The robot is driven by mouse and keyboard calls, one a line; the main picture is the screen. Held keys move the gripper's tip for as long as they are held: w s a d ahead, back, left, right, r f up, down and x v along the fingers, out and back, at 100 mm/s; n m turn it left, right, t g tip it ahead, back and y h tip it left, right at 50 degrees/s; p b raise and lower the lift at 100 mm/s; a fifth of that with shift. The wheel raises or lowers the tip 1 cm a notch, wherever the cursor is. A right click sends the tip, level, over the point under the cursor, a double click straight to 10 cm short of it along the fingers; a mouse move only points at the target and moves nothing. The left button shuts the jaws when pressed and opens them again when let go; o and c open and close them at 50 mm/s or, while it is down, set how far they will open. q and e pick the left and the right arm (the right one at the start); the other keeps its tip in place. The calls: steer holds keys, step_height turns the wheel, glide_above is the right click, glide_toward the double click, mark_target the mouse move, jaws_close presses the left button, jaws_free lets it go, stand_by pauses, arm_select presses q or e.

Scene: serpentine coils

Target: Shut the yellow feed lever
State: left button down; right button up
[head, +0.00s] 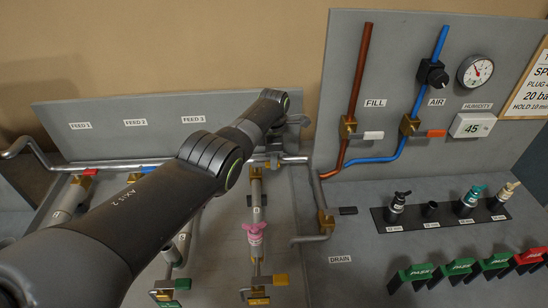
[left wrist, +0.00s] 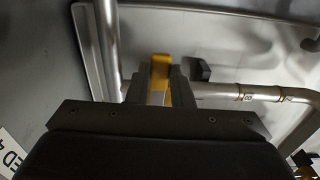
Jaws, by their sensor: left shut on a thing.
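In the left wrist view a yellow lever (left wrist: 160,66) stands between the two dark fingers of my left gripper (left wrist: 160,92), which is shut on it. In the head view my left arm reaches across to the back panel, and the gripper (head: 296,121) shows only in part at its right end, above the feed pipe. The yellow feed lever there is hidden behind my arm and gripper. The lever's angle to its own pipe is hard to tell. My right gripper is in neither view.
A red lever (head: 90,172) and a blue lever (head: 150,168) sit on the feed pipes left of my arm. The tall grey panel (head: 335,75) rises just right of my gripper.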

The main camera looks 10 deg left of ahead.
arm_select(q)
steer(key=shift+a+n, duration=0.1)
steer(key=shift+n, duration=0.2)
steer(key=c, duration=1.3)
jaws_free()
steer(key=shift+w+a, duration=0.1)
steer(key=shift+r, duration=0.3)
step_height(320, 180, up, 5)
steer(key=shift+f+p, duration=0.1)
steer(key=shift+p, duration=0.85)
steer(key=shift+r+b, duration=1.35)
steer(key=shift+r, duration=4.6)
